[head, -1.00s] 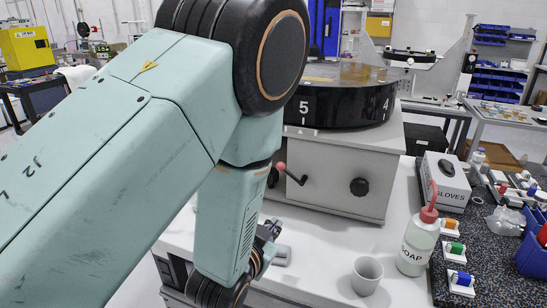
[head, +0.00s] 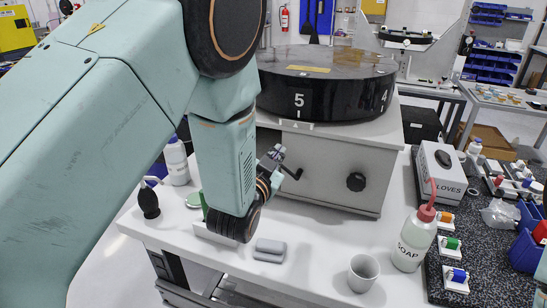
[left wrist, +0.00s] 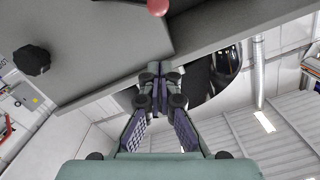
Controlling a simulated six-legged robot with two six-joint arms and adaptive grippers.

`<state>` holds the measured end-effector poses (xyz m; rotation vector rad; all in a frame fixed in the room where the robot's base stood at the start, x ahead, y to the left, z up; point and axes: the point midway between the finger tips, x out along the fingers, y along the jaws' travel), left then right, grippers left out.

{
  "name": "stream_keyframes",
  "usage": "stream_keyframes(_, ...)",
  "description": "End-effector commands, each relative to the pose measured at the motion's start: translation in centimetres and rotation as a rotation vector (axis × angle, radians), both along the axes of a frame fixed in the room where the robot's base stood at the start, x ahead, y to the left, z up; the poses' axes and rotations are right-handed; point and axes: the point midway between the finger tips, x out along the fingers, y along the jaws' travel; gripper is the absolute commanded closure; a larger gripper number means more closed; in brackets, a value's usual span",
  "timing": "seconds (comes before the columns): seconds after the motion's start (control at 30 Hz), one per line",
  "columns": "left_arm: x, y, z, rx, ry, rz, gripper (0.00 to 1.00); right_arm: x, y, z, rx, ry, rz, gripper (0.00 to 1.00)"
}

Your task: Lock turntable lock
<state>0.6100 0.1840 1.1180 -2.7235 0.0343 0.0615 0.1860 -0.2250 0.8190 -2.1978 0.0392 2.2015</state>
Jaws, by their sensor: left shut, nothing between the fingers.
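The turntable (head: 325,90) is a dark round drum marked 5 and 4 on a grey box (head: 335,165). The lock lever (head: 293,173) is a short black arm at the left of the box's front; my left gripper hides its end in the head view. In the left wrist view its red ball knob (left wrist: 157,7) shows at the top edge, beyond the fingertips. My left gripper (head: 277,155) is shut and empty, close beside the lever; contact cannot be told. It also shows in the left wrist view (left wrist: 160,70), apart from the knob. My right gripper is out of view.
A black round knob (head: 356,182) sits on the box's front. A grey cup (head: 363,272), a soap bottle (head: 415,240) and a glove box (head: 443,177) stand to the right. A grey block (head: 270,250) lies below my left gripper. The white bench (head: 315,245) is clear in the middle.

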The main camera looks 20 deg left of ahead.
Motion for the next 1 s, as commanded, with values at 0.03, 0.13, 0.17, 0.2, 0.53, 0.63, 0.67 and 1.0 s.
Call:
stream_keyframes(0.03,0.9,0.0,0.0,-0.002,-0.001,0.001,1.00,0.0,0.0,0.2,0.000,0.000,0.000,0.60)
stream_keyframes(0.13,2.5,0.1,-0.1,-0.002,-0.001,0.001,1.00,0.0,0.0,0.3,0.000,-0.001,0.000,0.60)
stream_keyframes(0.17,2.8,0.2,-0.3,-0.002,0.001,0.001,1.00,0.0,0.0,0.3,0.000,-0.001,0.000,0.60)
stream_keyframes(0.2,2.8,0.6,-1.2,-0.003,0.005,0.004,1.00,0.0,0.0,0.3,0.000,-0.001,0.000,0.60)
stream_keyframes(0.53,3.5,1.8,-3.7,-0.001,0.001,0.003,1.00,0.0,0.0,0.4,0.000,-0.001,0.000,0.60)
stream_keyframes(0.63,3.5,1.8,-3.7,0.000,0.000,0.002,1.00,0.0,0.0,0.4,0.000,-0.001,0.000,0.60)
stream_keyframes(0.67,3.5,1.8,-3.7,0.000,0.000,0.002,1.00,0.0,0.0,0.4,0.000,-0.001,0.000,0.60)
stream_keyframes(1.0,3.5,1.9,-4.0,-0.001,0.000,0.002,1.00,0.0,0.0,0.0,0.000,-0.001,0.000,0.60)
